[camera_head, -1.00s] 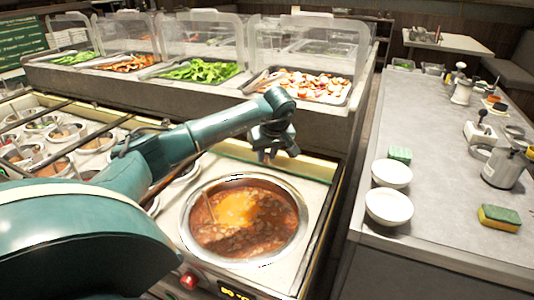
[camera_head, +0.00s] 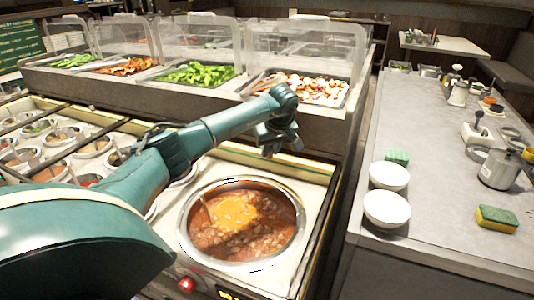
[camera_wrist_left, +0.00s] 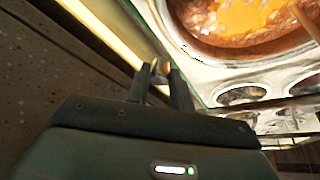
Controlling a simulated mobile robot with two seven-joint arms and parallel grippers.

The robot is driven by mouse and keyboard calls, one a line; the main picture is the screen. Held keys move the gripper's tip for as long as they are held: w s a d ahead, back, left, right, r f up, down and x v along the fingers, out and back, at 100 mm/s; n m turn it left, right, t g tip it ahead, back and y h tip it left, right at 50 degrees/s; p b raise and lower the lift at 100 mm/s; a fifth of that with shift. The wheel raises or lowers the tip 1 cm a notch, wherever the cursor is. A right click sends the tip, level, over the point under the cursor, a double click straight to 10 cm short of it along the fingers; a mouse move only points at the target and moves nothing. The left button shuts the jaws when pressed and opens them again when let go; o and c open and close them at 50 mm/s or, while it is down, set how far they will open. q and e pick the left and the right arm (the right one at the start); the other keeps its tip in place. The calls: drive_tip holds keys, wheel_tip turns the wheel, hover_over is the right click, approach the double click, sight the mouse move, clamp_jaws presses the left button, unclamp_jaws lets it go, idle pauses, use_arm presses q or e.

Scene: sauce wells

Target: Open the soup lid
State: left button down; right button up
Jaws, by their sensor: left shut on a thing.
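The soup pot (camera_head: 186,238) is a round metal well set in the counter. Its reddish soup with an orange patch shows uncovered, and it also shows in the left wrist view (camera_wrist_left: 240,20). I cannot make out a lid over it. My left gripper (camera_head: 270,150) is above the counter just beyond the pot's far rim. In the left wrist view its fingers (camera_wrist_left: 160,72) are closed on a small pale metal knob (camera_wrist_left: 160,68). What the knob belongs to is unclear. My right gripper is not in view.
Small sauce wells (camera_head: 92,147) lie to the left, partly behind my left arm. A food bar with clear guards (camera_head: 310,45) stands behind. The grey side counter (camera_head: 425,190) on the right holds white bowls (camera_head: 387,208) and a sponge (camera_head: 497,218).

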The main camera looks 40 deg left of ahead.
use_arm(q)
drive_tip(key=shift+w+a, duration=0.1)
drive_tip(key=shift+w, duration=0.05)
drive_tip(key=c, duration=1.2)
unclamp_jaws()
drive_tip(key=shift+c, duration=0.2)
drive_tip(key=v, duration=1.3)
